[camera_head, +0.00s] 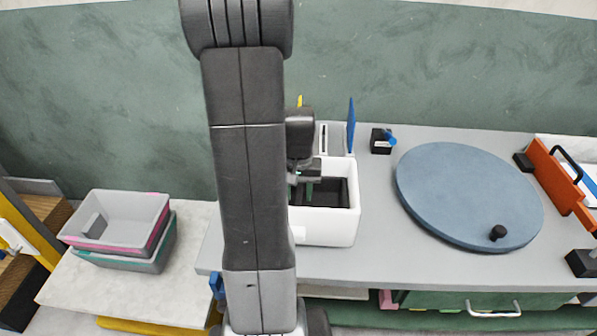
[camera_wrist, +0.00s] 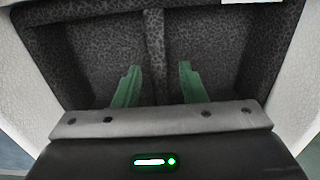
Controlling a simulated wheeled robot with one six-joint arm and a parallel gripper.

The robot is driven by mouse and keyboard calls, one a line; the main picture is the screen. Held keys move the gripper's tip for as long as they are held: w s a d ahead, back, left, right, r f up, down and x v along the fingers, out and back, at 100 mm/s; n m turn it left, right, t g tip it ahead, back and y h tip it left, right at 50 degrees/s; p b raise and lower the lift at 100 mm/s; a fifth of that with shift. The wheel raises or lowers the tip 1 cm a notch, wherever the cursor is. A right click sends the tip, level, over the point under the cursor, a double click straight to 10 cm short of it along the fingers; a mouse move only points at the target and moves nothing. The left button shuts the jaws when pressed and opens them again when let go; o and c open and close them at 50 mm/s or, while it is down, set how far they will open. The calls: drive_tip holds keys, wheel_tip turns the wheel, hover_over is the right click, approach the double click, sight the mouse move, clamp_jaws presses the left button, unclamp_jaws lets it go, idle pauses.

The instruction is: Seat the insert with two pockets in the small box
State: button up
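The small white box (camera_head: 326,230) stands on the grey counter, partly hidden behind my arm. A dark speckled foam insert (camera_head: 335,190) is inside it, below the rim; the wrist view shows its two pockets with a divider (camera_wrist: 153,45) between them. I cannot tell whether it is fully down or level. My gripper (camera_wrist: 158,84) is over the insert, pointing into the box. Its two green fingers are apart, one on each side of the divider, with gaps visible between. They also show in the head view (camera_head: 302,190). The fingertips' depth is unclear.
A white holder with a blue panel (camera_head: 351,125) stands behind the box. A round blue disc (camera_head: 465,190) with a black knob lies to the right, near a small black block (camera_head: 380,141). Stacked grey bins (camera_head: 125,220) sit on the left table. Counter in front of the box is clear.

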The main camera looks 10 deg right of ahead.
sight(299, 194)
wheel_tip(299, 194, up, 10)
drive_tip(key=shift+r, duration=0.15)
idle(0.4)
wheel_tip(299, 194, down, 12)
drive_tip(key=shift+r, duration=0.95)
